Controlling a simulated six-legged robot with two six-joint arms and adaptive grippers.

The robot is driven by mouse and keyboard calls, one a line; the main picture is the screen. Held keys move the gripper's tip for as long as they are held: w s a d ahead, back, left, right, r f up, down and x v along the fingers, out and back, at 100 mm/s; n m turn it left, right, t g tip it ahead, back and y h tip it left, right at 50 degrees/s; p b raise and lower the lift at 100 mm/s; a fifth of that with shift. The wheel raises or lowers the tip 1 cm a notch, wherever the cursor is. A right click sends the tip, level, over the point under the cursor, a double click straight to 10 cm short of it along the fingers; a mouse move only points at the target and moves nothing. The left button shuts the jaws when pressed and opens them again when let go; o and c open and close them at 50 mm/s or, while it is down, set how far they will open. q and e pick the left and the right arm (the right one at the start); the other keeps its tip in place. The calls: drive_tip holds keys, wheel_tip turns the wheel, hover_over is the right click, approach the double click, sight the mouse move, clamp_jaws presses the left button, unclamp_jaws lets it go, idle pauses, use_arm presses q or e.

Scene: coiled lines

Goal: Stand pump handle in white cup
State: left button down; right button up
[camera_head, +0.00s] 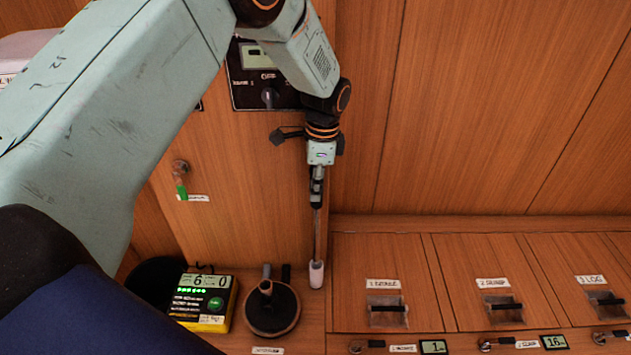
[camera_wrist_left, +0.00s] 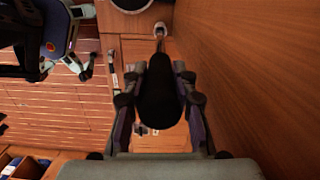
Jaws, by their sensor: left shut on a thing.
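The pump handle has a black grip (camera_head: 316,190) and a thin metal rod running down from it. My left gripper (camera_head: 317,178) is shut on the grip and holds the handle nearly upright. The small white cup (camera_head: 317,275) stands on the wooden ledge below. The rod's lower end meets the cup's mouth; I cannot tell how deep it sits. In the left wrist view the black grip (camera_wrist_left: 160,95) fills the space between the fingers, with the rod and the white cup (camera_wrist_left: 160,27) beyond it. My right gripper is not in view.
A round black base with a post (camera_head: 273,308) stands just left of the cup, and a yellow device with a display (camera_head: 204,302) is further left. A wooden wall rises close behind. Labelled compartments with black handles (camera_head: 387,309) lie to the right.

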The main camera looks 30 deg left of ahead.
sight(316, 203)
use_arm(q)
drive_tip(key=shift+f+b, duration=1.2)
drive_tip(key=shift+f, duration=1.75)
idle(0.5)
drive_tip(key=c, duration=1)
unclamp_jaws()
drive_tip(key=shift+o, duration=0.4)
drive_tip(key=shift+o, duration=1.3)
drive_tip(key=shift+r, duration=0.1)
drive_tip(key=shift+w+r, duration=0.1)
drive_tip(key=shift+w, duration=0.1)
drive_tip(key=shift+c, duration=0.4)
